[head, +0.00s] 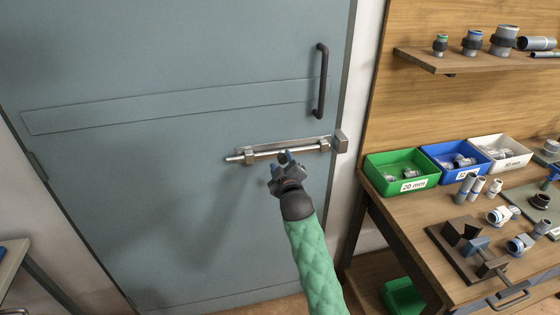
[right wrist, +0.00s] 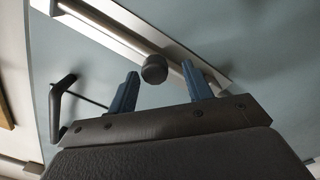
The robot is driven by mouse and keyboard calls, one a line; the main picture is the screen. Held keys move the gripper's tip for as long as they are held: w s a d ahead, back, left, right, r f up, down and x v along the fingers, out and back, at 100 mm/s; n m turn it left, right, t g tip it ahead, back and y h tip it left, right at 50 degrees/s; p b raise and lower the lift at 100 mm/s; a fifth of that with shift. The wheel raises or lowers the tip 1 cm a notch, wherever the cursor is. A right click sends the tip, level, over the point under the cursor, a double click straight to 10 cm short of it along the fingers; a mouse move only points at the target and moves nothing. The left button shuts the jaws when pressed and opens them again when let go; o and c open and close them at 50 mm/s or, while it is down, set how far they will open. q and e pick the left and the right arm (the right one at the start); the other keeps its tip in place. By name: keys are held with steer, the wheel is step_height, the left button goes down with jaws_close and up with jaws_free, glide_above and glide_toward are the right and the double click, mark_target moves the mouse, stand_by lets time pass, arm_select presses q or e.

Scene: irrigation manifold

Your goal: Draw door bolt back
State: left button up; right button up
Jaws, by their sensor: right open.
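The metal door bolt (head: 262,153) is mounted across the grey-blue door (head: 180,190), below the door's dark handle (head: 320,82). Its rod sticks out to the left of the left guide. At the right, a keeper block (head: 341,142) sits on the door frame; I cannot tell if the rod enters it. The bolt's dark round knob (right wrist: 154,68) shows in the right wrist view, in the gap between the fingers, near their tips. My right gripper (head: 281,158) is open at the bolt, with blue fingers; it also shows in the right wrist view (right wrist: 162,80). My left gripper is out of view.
A workbench stands to the right with green (head: 402,171), blue (head: 455,160) and white (head: 500,151) bins, loose fittings and a vise (head: 462,240). A shelf (head: 470,58) with fittings is above. The door face left of the bolt is clear.

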mark_target(281, 162)
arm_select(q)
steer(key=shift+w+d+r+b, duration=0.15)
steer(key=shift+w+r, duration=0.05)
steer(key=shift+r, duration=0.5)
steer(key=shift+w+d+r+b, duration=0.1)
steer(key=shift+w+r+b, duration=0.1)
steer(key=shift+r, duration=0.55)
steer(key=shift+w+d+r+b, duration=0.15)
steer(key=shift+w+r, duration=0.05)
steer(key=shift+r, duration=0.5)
arm_select(e)
steer(key=shift+v, duration=2.1)
